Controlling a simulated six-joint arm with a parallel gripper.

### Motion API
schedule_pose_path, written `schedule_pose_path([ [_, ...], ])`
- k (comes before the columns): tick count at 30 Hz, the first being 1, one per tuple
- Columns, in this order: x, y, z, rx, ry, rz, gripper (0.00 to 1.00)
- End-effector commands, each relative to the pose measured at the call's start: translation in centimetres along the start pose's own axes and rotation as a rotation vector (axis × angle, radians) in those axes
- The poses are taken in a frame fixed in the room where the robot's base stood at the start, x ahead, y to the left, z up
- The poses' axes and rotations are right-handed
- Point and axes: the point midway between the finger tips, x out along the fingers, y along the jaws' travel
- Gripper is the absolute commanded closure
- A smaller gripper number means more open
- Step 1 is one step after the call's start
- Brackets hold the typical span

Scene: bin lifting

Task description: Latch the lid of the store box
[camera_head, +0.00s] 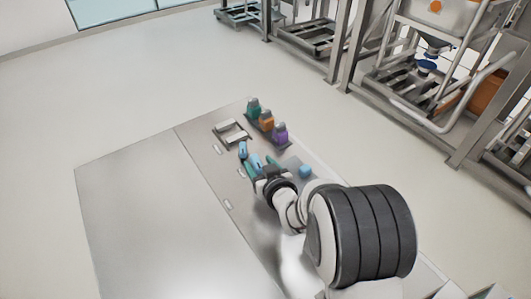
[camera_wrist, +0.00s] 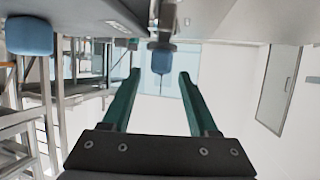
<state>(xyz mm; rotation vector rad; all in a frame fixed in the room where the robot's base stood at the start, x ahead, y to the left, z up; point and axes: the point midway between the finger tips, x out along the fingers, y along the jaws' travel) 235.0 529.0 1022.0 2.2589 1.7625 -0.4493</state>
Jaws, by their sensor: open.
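A small pale box-like thing (camera_head: 232,132) with a dark edge lies near the far end of the metal table in the head view. It may be the store box, but its lid and latch are too small to make out. My gripper (camera_head: 255,161) is low over the table, nearer than the pale thing and apart from it. In the wrist view its two green fingers (camera_wrist: 160,74) are spread wide with nothing clasped. A blue piece (camera_head: 243,150) stands just beyond the fingers. A blue part (camera_wrist: 160,62) under a grey post shows between the fingers in the wrist view.
Teal (camera_head: 253,108), orange (camera_head: 266,120) and purple (camera_head: 280,133) containers stand in a row at the far right of the table. A blue block (camera_head: 305,171) lies right of my gripper. The left table half (camera_head: 150,210) is clear. Metal frames stand beyond.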

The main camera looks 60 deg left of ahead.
Motion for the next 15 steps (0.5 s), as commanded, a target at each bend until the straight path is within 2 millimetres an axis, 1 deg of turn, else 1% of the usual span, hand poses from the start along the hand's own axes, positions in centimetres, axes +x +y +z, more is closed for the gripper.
schedule_pose_path([
  [1,0.9,0.0,0.1,0.000,0.000,0.000,0.40],
  [3,1.9,0.0,0.1,0.001,0.000,0.000,0.40],
  [6,2.9,0.0,0.0,0.000,0.000,-0.001,0.40],
  [9,3.3,0.0,0.0,0.001,-0.001,0.000,0.40],
  [15,3.3,0.0,0.0,0.001,-0.001,0.000,0.40],
])
